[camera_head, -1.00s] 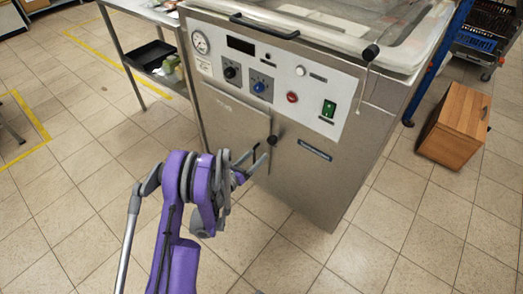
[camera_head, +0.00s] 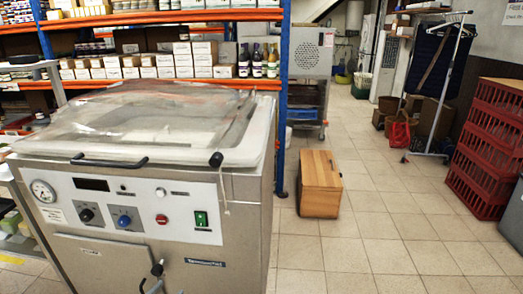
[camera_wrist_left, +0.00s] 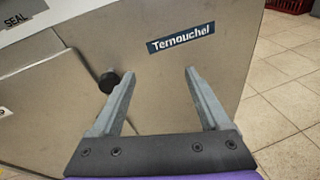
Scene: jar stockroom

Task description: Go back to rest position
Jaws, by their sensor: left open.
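My left gripper is open and empty. In the left wrist view its two grey fingers (camera_wrist_left: 161,84) stand wide apart in front of the steel front of a machine, with nothing between them. The black door knob (camera_wrist_left: 108,82) shows just left of the left finger, and the "Ternouchel" label (camera_wrist_left: 180,37) lies beyond the fingertips. In the head view only the tips of the left gripper (camera_head: 151,287) show at the bottom edge, near the machine's knob (camera_head: 157,269). I cannot tell whether they touch the door. My right gripper is not in view.
The steel machine (camera_head: 235,215) with a clear lid (camera_head: 150,110) fills the left front. A wooden cabinet (camera_head: 320,185) stands right of it. Shelves with boxes (camera_head: 200,60) are behind. Red crates (camera_head: 485,150) stack at the right. The tiled floor (camera_head: 370,240) between is clear.

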